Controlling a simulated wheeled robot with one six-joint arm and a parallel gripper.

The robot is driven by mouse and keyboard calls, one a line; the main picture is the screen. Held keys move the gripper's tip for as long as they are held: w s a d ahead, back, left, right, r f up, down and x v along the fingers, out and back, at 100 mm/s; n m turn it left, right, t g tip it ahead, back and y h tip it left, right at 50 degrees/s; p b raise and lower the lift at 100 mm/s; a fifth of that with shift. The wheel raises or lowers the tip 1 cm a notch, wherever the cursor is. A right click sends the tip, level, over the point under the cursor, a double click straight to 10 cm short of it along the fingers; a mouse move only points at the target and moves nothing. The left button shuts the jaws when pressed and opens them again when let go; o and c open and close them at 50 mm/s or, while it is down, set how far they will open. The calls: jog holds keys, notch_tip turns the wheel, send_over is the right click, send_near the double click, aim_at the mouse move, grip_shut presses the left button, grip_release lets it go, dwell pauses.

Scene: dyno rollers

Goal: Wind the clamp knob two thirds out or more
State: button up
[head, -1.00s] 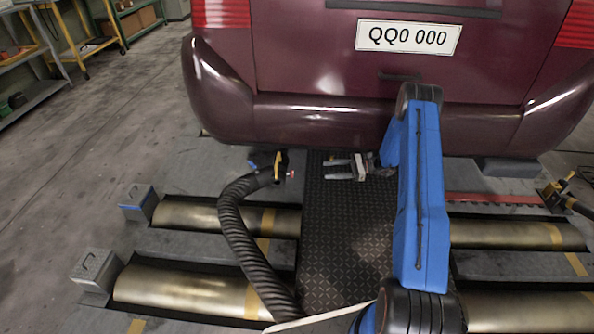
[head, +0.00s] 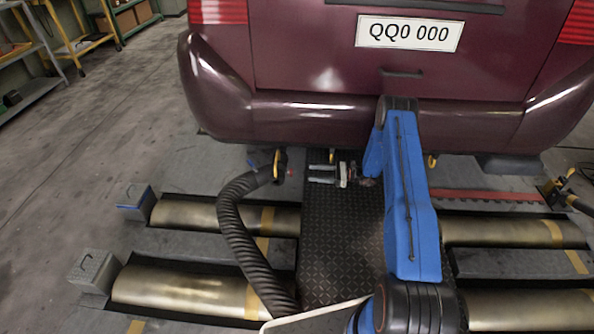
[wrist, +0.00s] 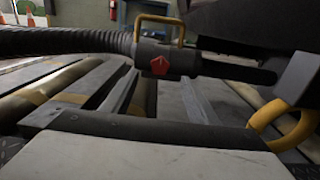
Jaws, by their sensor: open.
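The clamp knob (wrist: 160,65) is a small red knob on the dark hose nozzle (wrist: 148,50), below a yellow handle (wrist: 163,24), in the wrist view. In the head view the hose nozzle (head: 264,175) lies at the left of the black tread plate, under the bumper; the knob is too small to make out well. My gripper (head: 312,174) is open and empty, its two grey fingers pointing left toward the nozzle with a short gap between. How far the knob is wound cannot be told.
The maroon car's bumper (head: 310,118) hangs close above my gripper. The thick ribbed hose (head: 235,225) curves toward the front. Brass rollers (head: 185,290) lie on both sides of the tread plate (head: 345,240). A yellow ring (wrist: 285,127) is close at right in the wrist view.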

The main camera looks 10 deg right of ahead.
aim_at(290, 172)
jog(key=x, duration=0.9)
jog(key=shift+a, duration=0.15)
jog(key=shift+c, duration=0.6)
jog(key=c, duration=0.9)
